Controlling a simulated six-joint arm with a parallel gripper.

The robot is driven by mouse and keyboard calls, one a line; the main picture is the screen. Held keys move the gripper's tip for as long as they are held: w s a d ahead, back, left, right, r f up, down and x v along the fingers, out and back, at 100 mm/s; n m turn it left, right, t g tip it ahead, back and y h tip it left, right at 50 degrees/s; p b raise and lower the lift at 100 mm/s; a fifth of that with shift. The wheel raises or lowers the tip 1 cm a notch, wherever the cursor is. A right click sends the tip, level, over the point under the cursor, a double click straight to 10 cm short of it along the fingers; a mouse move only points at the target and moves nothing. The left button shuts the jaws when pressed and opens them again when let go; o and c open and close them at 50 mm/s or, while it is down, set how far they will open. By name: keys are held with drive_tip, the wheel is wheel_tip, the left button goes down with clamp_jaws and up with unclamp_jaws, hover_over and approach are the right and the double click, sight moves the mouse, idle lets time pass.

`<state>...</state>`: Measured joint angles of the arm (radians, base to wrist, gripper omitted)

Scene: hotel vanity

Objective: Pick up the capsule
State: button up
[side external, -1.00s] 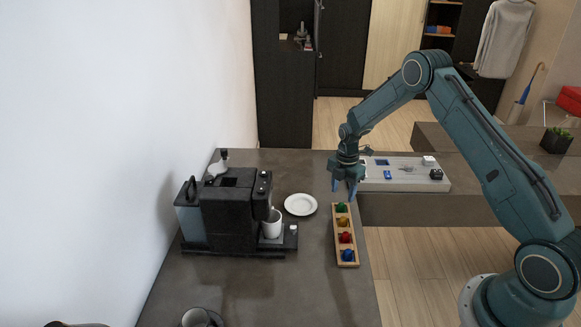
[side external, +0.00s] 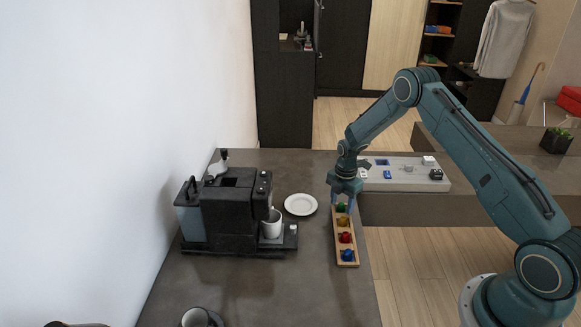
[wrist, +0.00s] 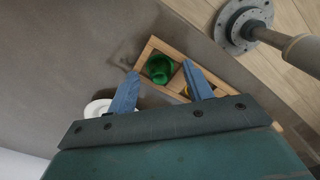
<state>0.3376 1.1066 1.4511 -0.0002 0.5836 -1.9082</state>
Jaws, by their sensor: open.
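Several capsules sit in a row in a narrow wooden tray (side external: 355,240): green (side external: 341,208), yellow (side external: 343,222), red (side external: 345,238) and blue (side external: 347,255). My gripper (side external: 343,203) points down at the tray's far end, over the green capsule. In the wrist view my gripper (wrist: 162,84) is open with nothing between its blue fingers. The green capsule (wrist: 158,68) shows just beyond and between the fingertips, in the end compartment. The yellow capsule is mostly hidden behind the right finger. I cannot tell whether a finger touches the tray.
A black coffee machine (side external: 232,210) with a white cup (side external: 272,224) stands left of the tray. A white plate (side external: 300,204) lies between them. A grey tray (side external: 405,174) with small items is behind my gripper. The front counter is mostly clear.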

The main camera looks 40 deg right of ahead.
sight(342, 203)
clamp_jaws()
drive_tip(key=shift+r, duration=0.1)
idle(0.5)
drive_tip(key=c, duration=1.1)
unclamp_jaws()
wheel_tip(342, 203, up, 20)
